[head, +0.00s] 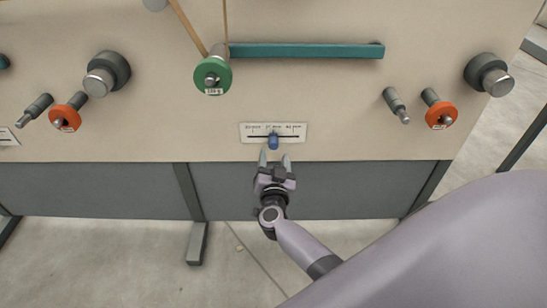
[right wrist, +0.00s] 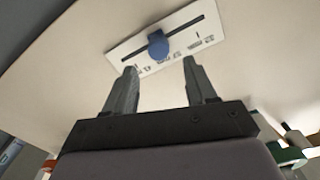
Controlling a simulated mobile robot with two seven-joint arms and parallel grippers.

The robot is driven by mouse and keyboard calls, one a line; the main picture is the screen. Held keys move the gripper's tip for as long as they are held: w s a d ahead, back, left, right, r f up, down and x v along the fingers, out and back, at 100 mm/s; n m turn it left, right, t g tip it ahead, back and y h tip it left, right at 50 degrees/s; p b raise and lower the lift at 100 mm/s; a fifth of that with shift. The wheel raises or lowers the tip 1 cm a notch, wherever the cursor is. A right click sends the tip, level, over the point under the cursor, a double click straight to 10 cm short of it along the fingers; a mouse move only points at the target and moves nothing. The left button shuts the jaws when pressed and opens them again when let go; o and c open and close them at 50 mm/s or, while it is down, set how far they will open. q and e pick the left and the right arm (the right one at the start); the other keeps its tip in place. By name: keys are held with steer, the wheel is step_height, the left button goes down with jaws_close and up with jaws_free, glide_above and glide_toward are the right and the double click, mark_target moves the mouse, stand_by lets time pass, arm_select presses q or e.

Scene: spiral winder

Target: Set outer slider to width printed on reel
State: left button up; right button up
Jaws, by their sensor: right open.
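A white scale plate (head: 293,128) with a dark slot and printed width marks sits low on the beige panel. Its blue slider knob (head: 273,141) stands near the middle of the slot. The knob also shows in the right wrist view (right wrist: 158,44), ahead of the fingertips. My right gripper (head: 274,158) is open and empty just below the knob, apart from it. The green reel (head: 212,74) on a spindle above left carries a small white label (head: 214,91), too small to read. Orange reels sit at left (head: 66,117) and right (head: 441,114). My left gripper is not in view.
A teal bar (head: 305,51) runs across the panel above the plate. Metal knobs (head: 102,78) and (head: 489,75) and bare pegs (head: 397,105) stick out at the sides. Part of another white plate (head: 7,137) shows at the left edge. The panel around the scale plate is clear.

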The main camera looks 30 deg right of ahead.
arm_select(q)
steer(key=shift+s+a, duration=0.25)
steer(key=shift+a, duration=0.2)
arm_select(e)
steer(key=shift+s+a, duration=0.25)
steer(key=shift+s, duration=0.1)
